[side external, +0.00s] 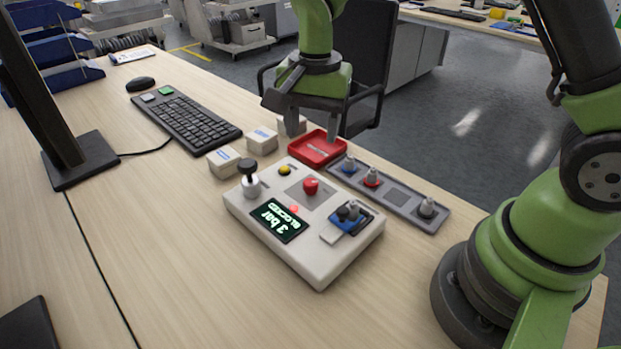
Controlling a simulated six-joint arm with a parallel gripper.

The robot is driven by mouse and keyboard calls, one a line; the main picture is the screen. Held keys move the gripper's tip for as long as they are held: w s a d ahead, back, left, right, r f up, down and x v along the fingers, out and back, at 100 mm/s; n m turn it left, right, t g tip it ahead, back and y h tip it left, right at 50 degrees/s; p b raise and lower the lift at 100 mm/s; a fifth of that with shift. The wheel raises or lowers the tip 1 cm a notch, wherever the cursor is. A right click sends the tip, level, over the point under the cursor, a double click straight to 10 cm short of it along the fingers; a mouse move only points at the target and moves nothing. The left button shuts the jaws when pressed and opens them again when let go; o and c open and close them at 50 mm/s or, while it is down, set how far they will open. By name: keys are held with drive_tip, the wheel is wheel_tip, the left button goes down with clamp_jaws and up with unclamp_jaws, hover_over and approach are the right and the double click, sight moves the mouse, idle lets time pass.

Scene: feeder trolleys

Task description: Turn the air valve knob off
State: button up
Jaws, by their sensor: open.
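A white control box (314,262) stands on the desk. Its display (278,221) reads "3 bar" and "BLOCKED", upside down in the side external view. On its top are a black-topped knob (248,168) on a silver post, a red knob (311,186), a yellow button (285,170), a lit red lamp (294,209) and a blue-and-silver part (347,216). I cannot tell for sure which is the air valve knob. My gripper (312,132) is open, pointing down over the red tray (317,155), behind the box and apart from its knobs.
A grey strip (398,196) holding several small parts lies right of the box. Small white boxes (223,161) stand behind it. A keyboard (187,122), a mouse (140,84) and a monitor stand (80,160) are at left. The desk in front is clear.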

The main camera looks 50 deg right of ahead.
sight(311, 182)
drive_tip(key=shift+w+f, duration=0.2)
drive_tip(key=shift+f, duration=0.8)
wheel_tip(311, 182, down, 10)
drive_tip(key=shift+r, duration=0.25)
drive_tip(key=c, duration=0.9)
